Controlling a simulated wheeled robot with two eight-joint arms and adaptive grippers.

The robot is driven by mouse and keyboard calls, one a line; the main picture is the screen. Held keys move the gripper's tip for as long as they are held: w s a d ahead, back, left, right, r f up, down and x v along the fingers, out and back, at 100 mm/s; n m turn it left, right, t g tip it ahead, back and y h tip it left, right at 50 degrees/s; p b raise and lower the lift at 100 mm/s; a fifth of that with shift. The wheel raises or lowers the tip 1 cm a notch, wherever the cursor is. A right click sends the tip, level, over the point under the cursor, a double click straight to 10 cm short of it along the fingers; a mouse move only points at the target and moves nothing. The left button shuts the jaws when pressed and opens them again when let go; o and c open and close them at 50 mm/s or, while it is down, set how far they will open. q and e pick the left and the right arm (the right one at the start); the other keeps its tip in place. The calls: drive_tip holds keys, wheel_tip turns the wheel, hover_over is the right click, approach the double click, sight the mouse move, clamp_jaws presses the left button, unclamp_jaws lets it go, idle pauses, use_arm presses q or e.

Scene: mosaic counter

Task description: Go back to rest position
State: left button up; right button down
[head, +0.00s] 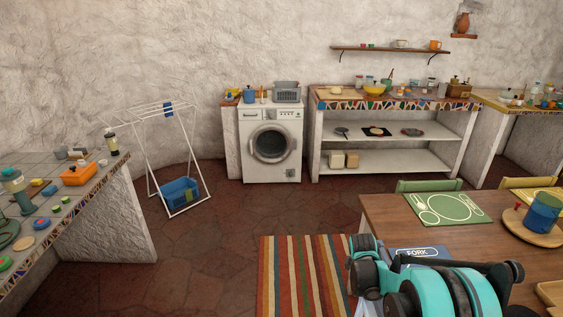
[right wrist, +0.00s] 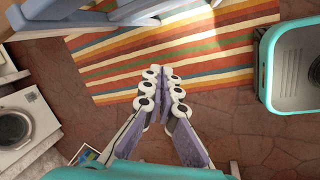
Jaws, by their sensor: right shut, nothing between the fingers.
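My right gripper (right wrist: 163,78) shows in the right wrist view with its fingers together and nothing between them. My left gripper is in neither view.
The washing machine (head: 270,145) stands by the back wall, beside shelves (head: 390,145). A drying rack (head: 152,150) stands left of it. A tiled counter (head: 110,215) is at the left. The table holds a green placemat (head: 447,207) and blue pot (head: 543,212). The middle floor is clear.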

drive_tip(key=s+a+r+m+t+y, duration=0.1)
drive_tip(key=s+a+r+m, duration=0.15)
drive_tip(key=s+r, duration=0.4)
drive_tip(key=s+a+r+m+t, duration=0.1)
drive_tip(key=s+a+r+m, duration=0.15)
drive_tip(key=s+r, duration=0.4)
drive_tip(key=s+a+r+m+t, duration=0.1)
drive_tip(key=s+m, duration=0.2)
drive_tip(key=s, duration=0.3)
drive_tip(key=s+a+r+m+t+y, duration=0.1)
drive_tip(key=s+a+m, duration=0.1)
drive_tip(key=s+m, duration=0.2)
drive_tip(key=shift+s+r+t, duration=0.3)
drive_tip(key=shift+s+r, duration=0.1)
drive_tip(key=shift+s, duration=1)
